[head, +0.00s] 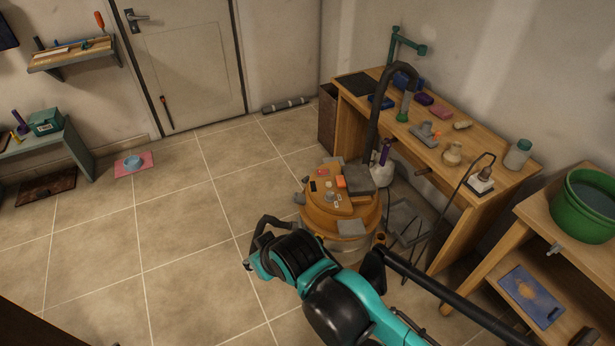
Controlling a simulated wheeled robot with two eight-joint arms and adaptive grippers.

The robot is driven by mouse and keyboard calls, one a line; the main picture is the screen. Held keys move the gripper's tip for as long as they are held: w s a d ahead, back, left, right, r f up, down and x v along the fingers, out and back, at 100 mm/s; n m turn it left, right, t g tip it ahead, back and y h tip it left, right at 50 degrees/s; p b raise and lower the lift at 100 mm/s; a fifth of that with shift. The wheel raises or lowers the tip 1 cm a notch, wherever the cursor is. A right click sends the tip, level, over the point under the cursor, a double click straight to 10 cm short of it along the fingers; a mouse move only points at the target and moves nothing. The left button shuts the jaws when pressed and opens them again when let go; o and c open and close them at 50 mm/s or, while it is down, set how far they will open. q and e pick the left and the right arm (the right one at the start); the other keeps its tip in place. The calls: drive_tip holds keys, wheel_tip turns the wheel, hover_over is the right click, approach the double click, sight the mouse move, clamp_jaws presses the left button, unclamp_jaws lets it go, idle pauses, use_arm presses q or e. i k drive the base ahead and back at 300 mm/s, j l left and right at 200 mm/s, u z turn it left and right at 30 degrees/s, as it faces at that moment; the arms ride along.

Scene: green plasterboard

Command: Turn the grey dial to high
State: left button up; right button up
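An orange workshop vacuum (318,213) stands on the tiled floor in the middle of the head view. Its top carries small red, black and orange patches and a dark grey block. A small greyish round spot (331,198) among them may be the grey dial; it is too small to read its setting. My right gripper (257,244), teal and black, is in front of and left of the vacuum, apart from the top. Its fingertips are turned away, so I cannot tell whether it is open. My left gripper is not in view.
A black hose (374,130) rises from behind the vacuum to the wooden workbench (470,215), which holds several tools. A lower wooden shelf unit (530,212) with a green tub (580,212) stands at the right. Floor at left is mostly clear.

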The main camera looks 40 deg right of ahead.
sight(329, 197)
drive_tip(key=i+j+z, duration=0.1)
drive_tip(key=i+z, duration=0.35)
drive_tip(key=i+j+z, duration=0.3)
drive_tip(key=i+z, duration=0.15)
drive_tip(key=i+j+z, duration=0.2)
drive_tip(key=z, duration=0.2)
drive_tip(key=i+j+z, duration=0.25)
drive_tip(key=z, duration=0.15)
drive_tip(key=i+j+z, duration=0.15)
drive_tip(key=j+z, duration=0.25)
drive_tip(key=i+j+z, duration=0.1)
drive_tip(key=j+z, duration=0.7)
drive_tip(key=i+j, duration=0.05)
